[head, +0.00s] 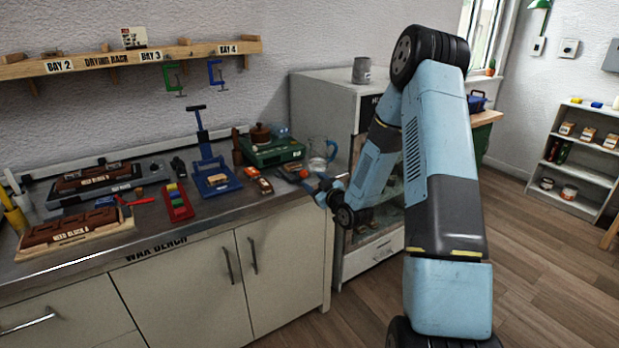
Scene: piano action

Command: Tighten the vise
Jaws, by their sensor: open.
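A blue metal stand with an upright post and a top crossbar (203,140) is on the wax bench and looks like a press or vise. I cannot tell for sure that it is the vise, nor how its jaws are set. A small tan block sits at its base. My gripper (318,184) is at the bench's right front end, well to the right of the blue stand and apart from it. It is open, small in view, and seems to hold nothing. My blue arm fills the right middle and hides part of the cabinet.
The wax bench (186,231) carries two bed blocks, a red tray (178,201), a green stove (275,151) with a pot and a glass jug (319,153). Green and blue clamps hang from the drying rack (110,61). A white cabinet (312,92) stands right of the bench. Open floor lies right.

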